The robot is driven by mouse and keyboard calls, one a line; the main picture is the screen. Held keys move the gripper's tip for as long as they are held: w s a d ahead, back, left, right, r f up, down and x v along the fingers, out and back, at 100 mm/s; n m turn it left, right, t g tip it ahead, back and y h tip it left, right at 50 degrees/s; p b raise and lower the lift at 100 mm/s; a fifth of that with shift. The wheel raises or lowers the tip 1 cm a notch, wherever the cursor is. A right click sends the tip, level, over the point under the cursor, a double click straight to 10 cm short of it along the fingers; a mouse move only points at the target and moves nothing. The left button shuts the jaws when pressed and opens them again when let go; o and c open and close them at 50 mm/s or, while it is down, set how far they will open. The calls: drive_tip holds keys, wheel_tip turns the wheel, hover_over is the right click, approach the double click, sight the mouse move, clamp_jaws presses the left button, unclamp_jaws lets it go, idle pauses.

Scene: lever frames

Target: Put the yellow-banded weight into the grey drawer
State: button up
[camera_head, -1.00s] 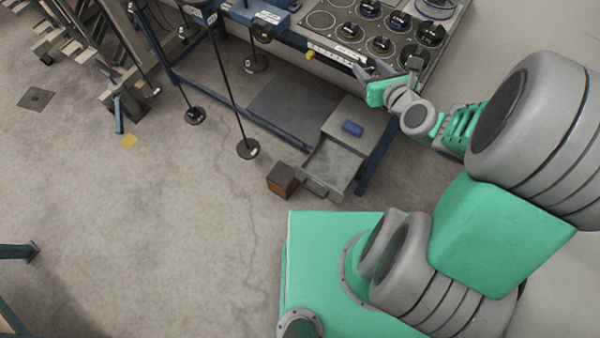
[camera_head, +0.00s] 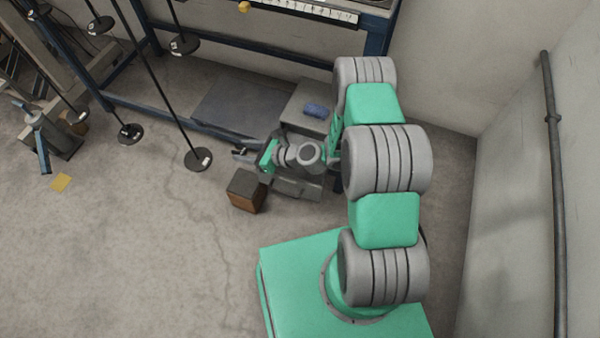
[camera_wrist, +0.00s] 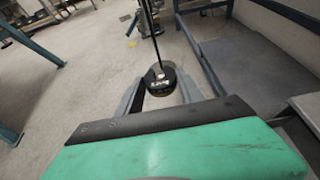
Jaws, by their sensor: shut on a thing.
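My gripper (camera_head: 242,153) is shut on a dark round weight (camera_wrist: 160,80) with white marking on top. In the wrist view the weight sits between the two fingertips; a yellow band cannot be made out clearly. In the head view the weight is too small to tell apart from the fingers. The gripper points left, beside and above the brown box. The grey drawer (camera_head: 297,188) is pulled out from its grey cabinet (camera_head: 303,97), under my wrist, and its inside is mostly hidden by my arm.
A blue object (camera_head: 315,111) lies on the cabinet. A brown box (camera_head: 246,190) stands left of the drawer. A thin rod with a black foot (camera_head: 198,160) stands further left. The bench frame (camera_head: 215,130) runs behind. The floor at lower left is clear.

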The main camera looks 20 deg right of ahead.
drive_tip(key=shift+f, duration=0.65)
drive_tip(key=d+f+b, duration=0.1)
drive_tip(key=d+f, duration=0.1)
drive_tip(key=d, duration=0.2)
drive_tip(key=w+d+f+b, duration=0.1)
drive_tip(key=d+f+b, duration=0.1)
drive_tip(key=d+f, duration=0.1)
drive_tip(key=d+f+b, duration=0.2)
drive_tip(key=d+f, duration=0.1)
drive_tip(key=d, duration=0.2)
drive_tip(key=shift+w+d+f, duration=0.2)
drive_tip(key=shift+w+f, duration=0.05)
drive_tip(key=shift+w, duration=0.05)
drive_tip(key=shift+d+f+b, duration=0.2)
drive_tip(key=shift+f+b, duration=0.05)
drive_tip(key=shift+b, duration=0.05)
drive_tip(key=f, duration=0.1)
drive_tip(key=f+b, duration=0.2)
drive_tip(key=f, duration=0.1)
drive_tip(key=shift+d, duration=0.3)
drive_tip(key=shift+r, duration=0.25)
drive_tip(key=shift+f+b, duration=0.6)
drive_tip(key=shift+f, duration=0.1)
